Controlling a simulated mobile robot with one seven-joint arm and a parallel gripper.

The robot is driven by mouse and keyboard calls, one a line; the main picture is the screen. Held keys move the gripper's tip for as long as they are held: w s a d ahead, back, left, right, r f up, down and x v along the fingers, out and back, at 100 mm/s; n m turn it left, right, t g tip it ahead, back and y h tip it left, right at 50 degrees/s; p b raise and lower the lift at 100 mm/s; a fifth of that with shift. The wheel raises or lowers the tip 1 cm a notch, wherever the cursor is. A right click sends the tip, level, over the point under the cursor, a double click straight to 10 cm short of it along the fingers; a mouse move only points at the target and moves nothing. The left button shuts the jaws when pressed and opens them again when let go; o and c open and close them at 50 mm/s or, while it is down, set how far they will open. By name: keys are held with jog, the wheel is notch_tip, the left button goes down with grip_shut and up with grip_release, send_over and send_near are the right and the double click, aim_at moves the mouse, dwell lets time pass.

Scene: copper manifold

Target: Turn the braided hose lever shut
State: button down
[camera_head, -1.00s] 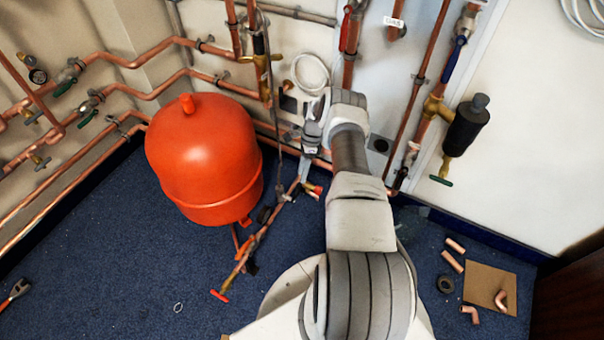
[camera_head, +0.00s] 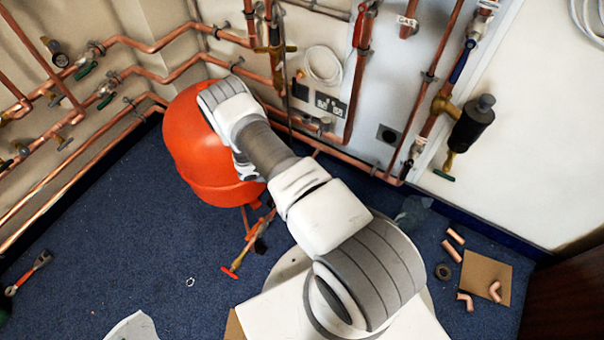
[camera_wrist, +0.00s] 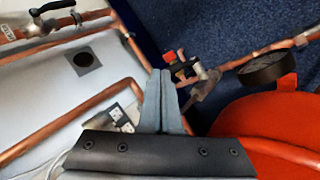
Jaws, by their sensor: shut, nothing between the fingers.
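My gripper (camera_wrist: 160,82) is shut and empty in the wrist view, its two grey fingers together. A brass fitting with red and black parts (camera_wrist: 183,68) lies just beyond the fingertips to the right; I cannot tell if they touch. In the head view my arm hides the gripper, near the red vessel (camera_head: 190,140). A thin grey line that may be the braided hose (camera_head: 287,75) hangs below a brass valve (camera_head: 275,50) on the back wall. I cannot tell for certain which lever belongs to the hose.
The red vessel also fills the lower right of the wrist view (camera_wrist: 265,115), with a dark gauge (camera_wrist: 268,68) beside it. Copper pipes (camera_head: 350,160) run along the walls. A red-handled valve (camera_head: 230,272) stands low before the vessel. Blue carpet (camera_head: 110,250) is mostly clear at left.

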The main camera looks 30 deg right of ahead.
jog(key=s+a+r+n+t+p, duration=0.1)
jog(key=a+r+n+t+p, duration=0.15)
jog(key=a+n, duration=0.4)
jog(key=w+d+f+n+b, duration=0.2)
jog(key=d+f+b, duration=0.4)
jog(key=d+f, duration=0.3)
jog(key=shift+w+d+t+y+b, duration=0.3)
jog(key=shift+w+d+t+b, duration=0.2)
jog(key=shift+w, duration=0.3)
